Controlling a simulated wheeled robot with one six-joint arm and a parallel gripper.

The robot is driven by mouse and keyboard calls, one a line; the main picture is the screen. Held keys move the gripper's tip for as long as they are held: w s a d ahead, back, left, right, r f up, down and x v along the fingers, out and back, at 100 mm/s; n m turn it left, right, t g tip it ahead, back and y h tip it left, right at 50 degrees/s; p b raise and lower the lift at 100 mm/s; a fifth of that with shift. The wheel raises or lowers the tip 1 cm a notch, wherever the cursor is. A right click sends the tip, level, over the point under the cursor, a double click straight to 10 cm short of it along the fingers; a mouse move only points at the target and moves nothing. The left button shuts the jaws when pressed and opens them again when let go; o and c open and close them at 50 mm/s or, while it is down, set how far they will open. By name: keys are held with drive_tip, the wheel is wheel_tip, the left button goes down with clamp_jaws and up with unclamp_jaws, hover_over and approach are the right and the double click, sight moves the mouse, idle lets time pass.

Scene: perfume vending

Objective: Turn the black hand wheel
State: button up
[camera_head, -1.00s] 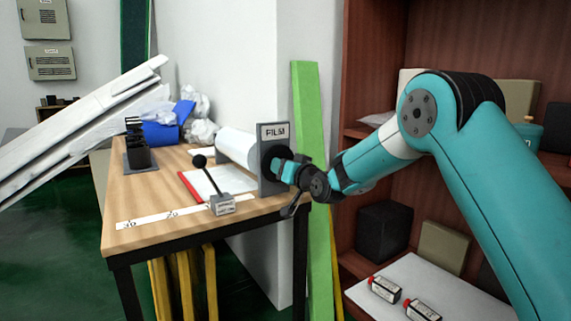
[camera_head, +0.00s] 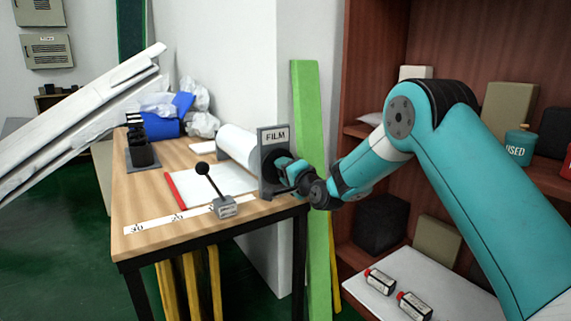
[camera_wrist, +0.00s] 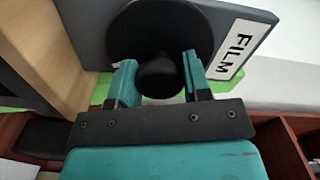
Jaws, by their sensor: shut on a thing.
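The black hand wheel (camera_wrist: 125,40) is a dark disc on the grey plate labelled FILM, and it fills the top of the wrist view. A rounded black knob (camera_wrist: 160,78) stands out from it. My gripper (camera_wrist: 158,82) has its two teal fingers on either side of this knob and is shut on it. In the head view my gripper (camera_head: 290,172) reaches the FILM plate (camera_head: 273,160) from the right and hides most of the wheel. A white film roll (camera_head: 237,144) sits behind the plate.
The wooden table (camera_head: 140,200) holds a black-knobbed lever (camera_head: 224,207), a white sheet (camera_head: 197,186) with a red edge and a marked strip (camera_head: 150,224). A green board (camera_head: 312,190) leans beside the table. A shelf with small bottles (camera_head: 380,282) stands on the right.

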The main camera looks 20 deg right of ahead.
drive_tip(key=m+p, duration=0.4)
drive_tip(key=m, duration=0.1)
drive_tip(key=shift+m, duration=0.3)
drive_tip(key=shift+f+p, duration=0.1)
drive_tip(key=shift+p, duration=0.25)
drive_tip(key=o, duration=0.9)
drive_tip(key=shift+s, duration=0.1)
drive_tip(key=b+v, duration=0.6)
drive_tip(key=v, duration=1.1)
drive_tip(key=shift+s+d+b, duration=0.1)
drive_tip(key=shift+b, duration=0.25)
